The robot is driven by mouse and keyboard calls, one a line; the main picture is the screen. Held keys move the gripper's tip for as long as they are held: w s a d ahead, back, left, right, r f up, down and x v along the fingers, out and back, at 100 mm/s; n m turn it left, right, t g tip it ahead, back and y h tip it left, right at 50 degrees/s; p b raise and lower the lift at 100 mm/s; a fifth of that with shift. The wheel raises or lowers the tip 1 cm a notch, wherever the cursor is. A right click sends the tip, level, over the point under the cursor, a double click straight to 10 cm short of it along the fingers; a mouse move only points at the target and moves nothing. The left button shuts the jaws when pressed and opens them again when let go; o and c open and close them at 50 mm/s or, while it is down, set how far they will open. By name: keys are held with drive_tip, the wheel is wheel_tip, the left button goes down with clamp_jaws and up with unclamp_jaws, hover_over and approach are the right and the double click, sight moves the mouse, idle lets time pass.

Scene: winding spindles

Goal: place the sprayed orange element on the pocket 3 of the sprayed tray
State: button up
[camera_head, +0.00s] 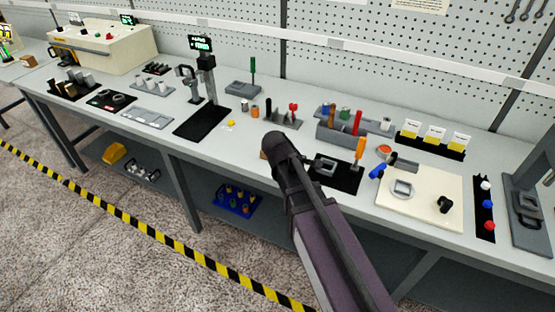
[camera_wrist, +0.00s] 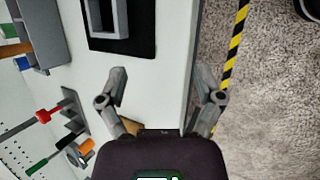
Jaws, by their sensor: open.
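My gripper (camera_wrist: 163,84) is open in the wrist view, with nothing between its spread fingers. It hangs above the table's front edge. A small orange cylinder (camera_head: 255,111), which may be the orange element, stands on the bench beyond my arm, next to a grey cylinder (camera_head: 245,105). The orange cylinder also shows at the lower left of the wrist view (camera_wrist: 86,147), well apart from my fingers. No tray is clearly marked as the sprayed one. A flat grey tray (camera_head: 147,118) lies at the left of the bench, and a blue tray with coloured pieces (camera_head: 238,205) is on the lower shelf.
A tan block (camera_wrist: 131,127) lies near my gripper. A black mat with a grey frame (camera_wrist: 120,46) is close by. A rack with red-handled tools (camera_head: 285,117) and a grey bin (camera_head: 340,132) stand behind. A black plate (camera_head: 203,123) lies left of my arm.

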drive_tip(key=s+d+f+m+g+y, duration=0.35)
drive_tip(key=s+d+m, duration=0.45)
drive_tip(key=d+m, duration=0.3)
wheel_tip(320, 180, down, 10)
drive_tip(key=s+d+m+y+b, duration=0.1)
drive_tip(key=s+m+y+b, duration=0.1)
drive_tip(key=b, duration=0.8)
drive_tip(key=shift+d+r+m, duration=0.25)
drive_tip(key=shift+d+m, duration=0.05)
drive_tip(key=shift+d, duration=0.1)
